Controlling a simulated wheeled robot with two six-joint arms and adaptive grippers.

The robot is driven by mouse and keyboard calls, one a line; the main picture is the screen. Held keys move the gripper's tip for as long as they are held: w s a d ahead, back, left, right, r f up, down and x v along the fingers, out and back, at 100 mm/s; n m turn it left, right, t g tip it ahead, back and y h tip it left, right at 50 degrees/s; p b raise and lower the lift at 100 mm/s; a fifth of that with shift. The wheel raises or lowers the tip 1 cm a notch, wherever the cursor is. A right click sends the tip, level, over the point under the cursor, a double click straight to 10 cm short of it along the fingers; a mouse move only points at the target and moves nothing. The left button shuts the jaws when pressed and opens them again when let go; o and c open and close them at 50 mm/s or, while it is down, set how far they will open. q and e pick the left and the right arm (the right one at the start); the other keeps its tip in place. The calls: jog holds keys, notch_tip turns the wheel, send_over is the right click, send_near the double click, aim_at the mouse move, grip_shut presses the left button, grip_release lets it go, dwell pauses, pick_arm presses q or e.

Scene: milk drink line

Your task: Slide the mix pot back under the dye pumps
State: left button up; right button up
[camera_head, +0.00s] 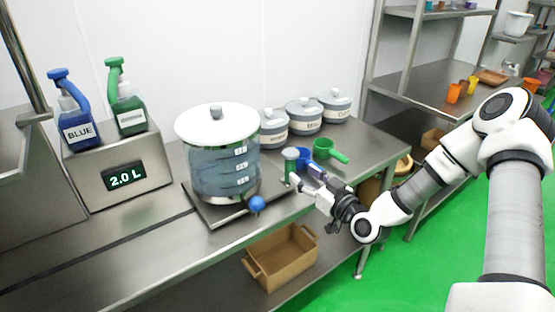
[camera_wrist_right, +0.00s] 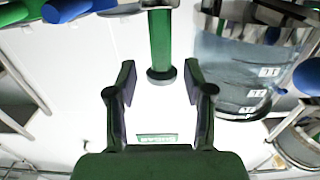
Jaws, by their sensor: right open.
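The mix pot (camera_head: 222,172) is a clear, marked vessel with a white lid, standing on a flat metal plate (camera_head: 215,215) on the bench. The blue dye pump (camera_head: 75,115) and green dye pump (camera_head: 126,108) stand on a metal box to its left, apart from the pot. A green upright post (camera_head: 290,165) stands at the plate's right end. My right gripper (camera_head: 308,182) is open close to this post. In the right wrist view, the post (camera_wrist_right: 160,42) stands just beyond and between the open fingers (camera_wrist_right: 160,75). My left gripper is out of view.
The box display (camera_head: 124,177) reads 2.0 L. A blue knob (camera_head: 257,203) sticks out at the pot's front. Lidded canisters (camera_head: 304,115) stand behind; a green scoop (camera_head: 328,151) and blue scoop (camera_head: 321,146) lie to the right. Bench between box and pot is clear.

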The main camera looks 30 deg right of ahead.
aim_at(293, 166)
jog(key=shift+r, duration=0.15)
jog(key=shift+w+a+r, duration=0.1)
jog(key=shift+w+r, duration=0.1)
jog(key=shift+w, duration=0.1)
jog(key=w, duration=0.6)
jog(key=shift+a+f+b, duration=0.25)
jog(key=shift+b, duration=0.05)
jog(key=shift+s+d+r, duration=0.1)
jog(key=shift+s+r, duration=0.05)
jog(key=shift+s, duration=0.05)
jog(key=shift+w, duration=0.1)
grip_shut()
